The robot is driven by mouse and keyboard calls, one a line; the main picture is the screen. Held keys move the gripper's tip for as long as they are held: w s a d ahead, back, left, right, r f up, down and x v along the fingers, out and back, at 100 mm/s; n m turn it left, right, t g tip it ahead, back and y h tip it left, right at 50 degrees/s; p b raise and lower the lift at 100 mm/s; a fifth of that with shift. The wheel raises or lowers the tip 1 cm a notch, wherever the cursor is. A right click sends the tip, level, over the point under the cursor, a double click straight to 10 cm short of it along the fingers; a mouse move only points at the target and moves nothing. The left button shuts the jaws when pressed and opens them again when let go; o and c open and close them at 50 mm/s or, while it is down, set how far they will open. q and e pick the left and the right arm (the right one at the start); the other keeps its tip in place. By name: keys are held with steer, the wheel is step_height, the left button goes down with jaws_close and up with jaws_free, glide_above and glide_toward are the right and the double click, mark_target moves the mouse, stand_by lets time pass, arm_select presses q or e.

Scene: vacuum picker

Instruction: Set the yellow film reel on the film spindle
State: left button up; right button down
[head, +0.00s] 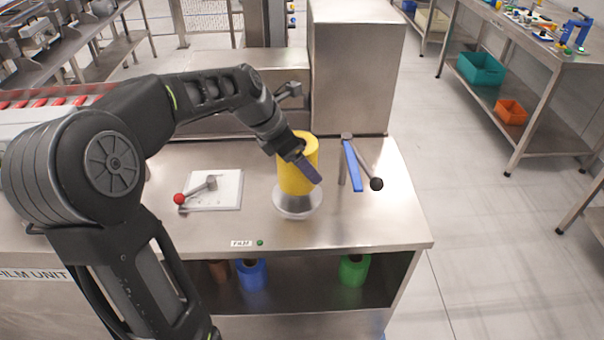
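The yellow film reel (296,180) stands upright over a round silver base (298,207) on the steel bench. I cannot tell whether it rests on the base or hangs just above it. The spindle post is not visible. My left gripper (307,168) comes down from the upper left, with a dark finger across the reel's upper right front. The other finger is hidden, so I cannot tell whether it grips the reel. My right gripper is out of view.
A blue lever with a black knob (376,184) stands close right of the reel. A white plate (217,192) with a red-knobbed lever lies to the left. A tall steel box (352,75) is behind. Blue (251,275) and green (354,270) reels sit on the shelf below.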

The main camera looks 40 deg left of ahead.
arm_select(q)
steer(key=shift+f, duration=1.9)
steer(key=o, duration=2)
steer(key=shift+c, duration=0.2)
steer(key=v, duration=1.2)
